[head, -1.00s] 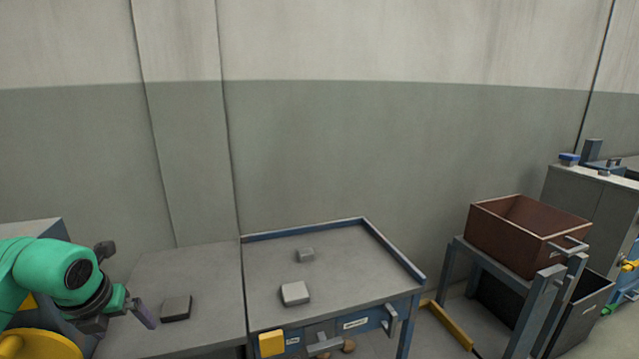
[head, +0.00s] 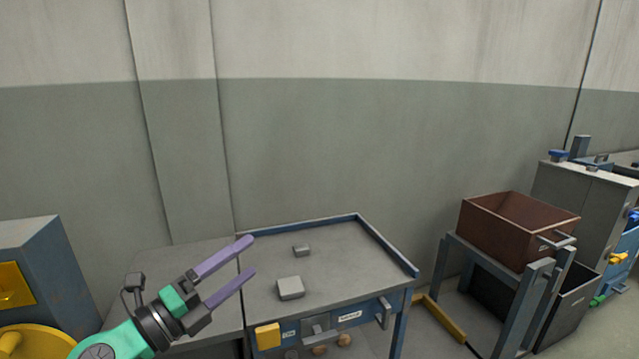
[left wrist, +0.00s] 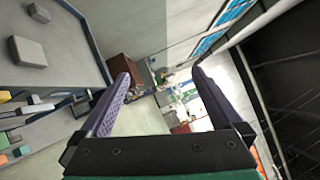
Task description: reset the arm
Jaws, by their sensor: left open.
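My left gripper (head: 238,268) is open and empty in the head view, with its two purple fingers pointing up and to the right. It is in front of the left edge of the blue-rimmed table. In the left wrist view the fingers (left wrist: 160,92) are spread wide with nothing between them. My right gripper is in neither view.
The blue-rimmed table (head: 340,262) bears a larger grey block (head: 290,288) and a smaller one (head: 302,250). A plain grey table (head: 190,262) adjoins it. A brown bin (head: 510,240) sits on a stand at right, near a grey cabinet (head: 570,205). A blue-grey box (head: 60,270) stands at far left.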

